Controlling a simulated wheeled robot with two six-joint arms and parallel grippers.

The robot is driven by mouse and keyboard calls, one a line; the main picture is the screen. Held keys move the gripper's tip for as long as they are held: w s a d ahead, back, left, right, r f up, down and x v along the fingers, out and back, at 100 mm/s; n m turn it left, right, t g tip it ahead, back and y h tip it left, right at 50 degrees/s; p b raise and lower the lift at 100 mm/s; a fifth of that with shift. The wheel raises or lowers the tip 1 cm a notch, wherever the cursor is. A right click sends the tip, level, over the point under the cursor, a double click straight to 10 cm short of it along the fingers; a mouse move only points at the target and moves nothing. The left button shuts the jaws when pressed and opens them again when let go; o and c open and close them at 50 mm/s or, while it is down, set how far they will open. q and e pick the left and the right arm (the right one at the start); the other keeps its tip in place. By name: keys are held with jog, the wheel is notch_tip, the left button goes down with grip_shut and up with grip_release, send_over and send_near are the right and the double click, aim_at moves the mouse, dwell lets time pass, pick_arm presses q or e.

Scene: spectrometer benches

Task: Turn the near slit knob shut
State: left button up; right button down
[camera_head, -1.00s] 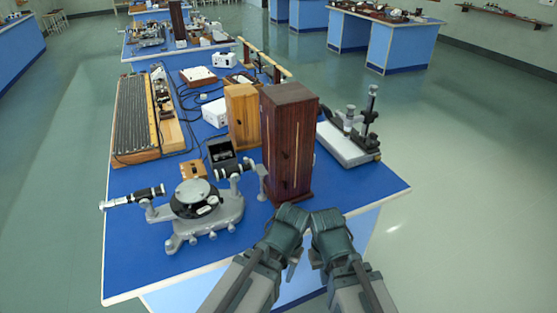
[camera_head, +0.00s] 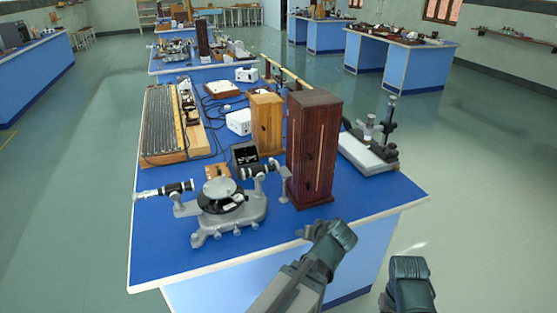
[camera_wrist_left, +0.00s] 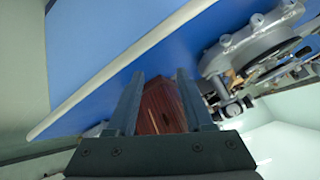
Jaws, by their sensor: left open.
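The grey spectrometer (camera_head: 225,208) with its dark round table stands on the near part of the blue bench. One tube (camera_head: 165,190) points left and the other tube (camera_head: 260,171) points right towards a dark wooden cabinet. The spectrometer also shows at the upper right of the left wrist view (camera_wrist_left: 258,48). The slit knob is too small to make out. My left gripper (camera_wrist_left: 161,76) is open and empty, right of the spectrometer and apart from it, near the bench's front edge. My right gripper (camera_head: 408,272) is off the bench at the lower right, its fingers hidden.
The tall dark wooden cabinet (camera_head: 312,150) stands just right of the spectrometer, with a lighter wooden box (camera_head: 266,122) behind it. A grey-based instrument (camera_head: 368,152) is at the right edge. A ribbed board (camera_head: 163,120) lies at the left. The front left bench top is clear.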

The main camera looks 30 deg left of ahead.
pick_arm(q)
jog(key=w+a+r+n+t+y+b, duration=0.1)
jog(key=w+a+r+t, duration=0.3)
jog(key=a, duration=0.4)
jog(key=w+a+r+n+t+y+b, duration=0.2)
jog(key=w+a+r+t+b, duration=0.2)
jog(key=a, duration=0.4)
notch_tip(320, 180, up, 2)
jog(key=shift+r+t+y, duration=0.25)
jog(key=shift+t+y, duration=0.15)
jog(key=shift+t, duration=0.2)
pick_arm(e)
notch_tip(320, 180, down, 6)
jog(key=shift+d+r, duration=0.1)
jog(key=shift+r, duration=0.1)
